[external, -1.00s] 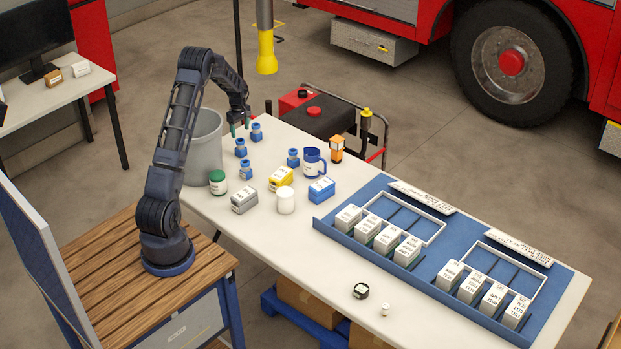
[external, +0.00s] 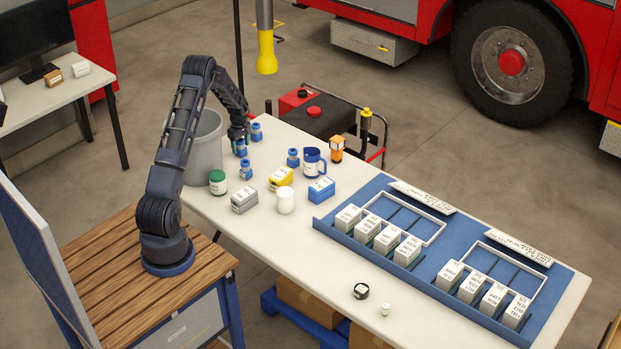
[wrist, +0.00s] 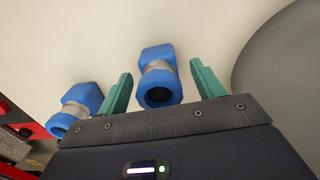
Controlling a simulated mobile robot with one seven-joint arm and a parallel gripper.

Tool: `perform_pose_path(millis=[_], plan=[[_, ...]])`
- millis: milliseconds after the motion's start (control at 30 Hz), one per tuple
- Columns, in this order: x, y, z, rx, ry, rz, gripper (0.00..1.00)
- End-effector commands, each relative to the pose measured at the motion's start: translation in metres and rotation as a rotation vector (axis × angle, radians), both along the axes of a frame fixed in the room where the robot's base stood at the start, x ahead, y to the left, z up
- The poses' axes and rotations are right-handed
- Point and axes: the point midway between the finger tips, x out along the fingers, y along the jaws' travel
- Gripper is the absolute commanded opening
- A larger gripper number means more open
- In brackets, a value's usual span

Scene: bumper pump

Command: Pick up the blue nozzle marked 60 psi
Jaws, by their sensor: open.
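Several blue nozzles with grey bands stand at the far left end of the white table. One nozzle (external: 240,150) is at my gripper (external: 239,137), which partly hides it. In the wrist view this nozzle (wrist: 158,76) lies between the two teal fingers of my open gripper (wrist: 161,70), with gaps on both sides. A second nozzle (wrist: 77,106) is outside the left finger. Other nozzles stand close by: one behind (external: 256,132), one in front (external: 246,170) and one to the right (external: 293,158). No psi marking is readable on any nozzle.
A grey bin (external: 203,150) stands beside the table's left end. A blue tray (external: 334,226) with white boxes fills the right side.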

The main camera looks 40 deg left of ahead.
Motion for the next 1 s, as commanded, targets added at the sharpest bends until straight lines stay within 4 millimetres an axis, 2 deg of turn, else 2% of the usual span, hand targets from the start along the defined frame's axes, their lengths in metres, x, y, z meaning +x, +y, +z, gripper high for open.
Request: perform_pose_path(millis=[100,200,433,700,1000], plan=[[0.0,0.0,-0.018,-0.001,0.003,0.0,0.67],[0.001,0.001,-0.025,0.0,0.0,0.0,0.67],[0.001,0.001,-0.026,0.0,0.0,0.0,0.67],[0.001,0.0,-0.026,0.0,0.0,0.0,0.14],[0.001,0.001,-0.023,0.0,-0.001,0.0,0.12]])
